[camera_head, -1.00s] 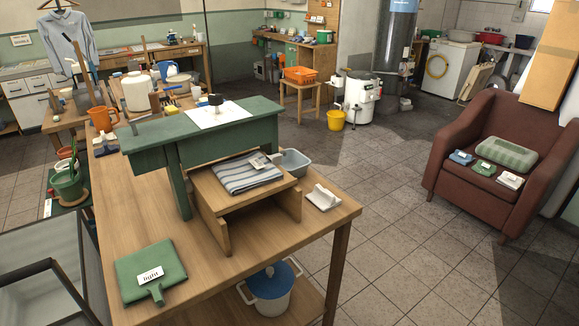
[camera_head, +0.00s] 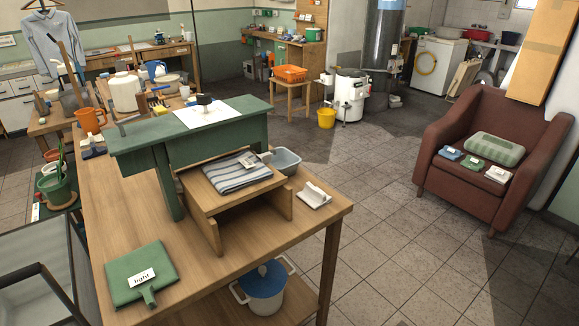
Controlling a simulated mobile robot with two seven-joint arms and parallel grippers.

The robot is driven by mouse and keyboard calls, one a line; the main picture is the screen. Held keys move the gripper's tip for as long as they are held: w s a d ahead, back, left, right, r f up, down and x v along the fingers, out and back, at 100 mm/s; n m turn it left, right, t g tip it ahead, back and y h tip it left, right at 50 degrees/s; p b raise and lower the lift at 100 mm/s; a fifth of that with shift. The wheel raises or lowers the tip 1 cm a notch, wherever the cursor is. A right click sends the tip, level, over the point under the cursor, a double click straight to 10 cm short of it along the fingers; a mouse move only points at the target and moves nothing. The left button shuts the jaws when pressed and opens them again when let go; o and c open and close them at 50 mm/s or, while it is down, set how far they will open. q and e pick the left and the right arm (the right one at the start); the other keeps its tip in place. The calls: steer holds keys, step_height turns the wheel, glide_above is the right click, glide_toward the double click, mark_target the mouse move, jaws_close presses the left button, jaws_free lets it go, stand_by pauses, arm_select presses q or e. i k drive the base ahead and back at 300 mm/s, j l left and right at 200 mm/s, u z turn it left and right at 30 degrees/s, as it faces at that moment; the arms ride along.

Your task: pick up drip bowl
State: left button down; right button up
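A pale blue-grey bowl (camera_head: 286,161) stands on the wooden table (camera_head: 118,221), just behind and right of a small wooden stand (camera_head: 213,206). No label shows on it, so I cannot be sure that it is the drip bowl. The stand and the striped cloth on it hide part of the bowl's left side. Neither of my grippers is in view.
A green bench (camera_head: 150,139) stands on the table left of the bowl. A striped folded cloth (camera_head: 236,173) lies on the stand. A white holder (camera_head: 314,196) sits near the table's right edge. Tiled floor (camera_head: 395,215) is clear between table and armchair (camera_head: 448,126).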

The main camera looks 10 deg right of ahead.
mark_target(285, 161)
steer(key=i+l+z, duration=0.15)
steer(key=z, duration=1.2)
steer(key=i, duration=1.5)
steer(key=i+l, duration=0.1)
steer(key=i, duration=0.7)
steer(key=i+l+u, duration=0.1)
steer(key=i, duration=0.7)
steer(key=i+u, duration=0.1)
steer(key=u, duration=3.35)
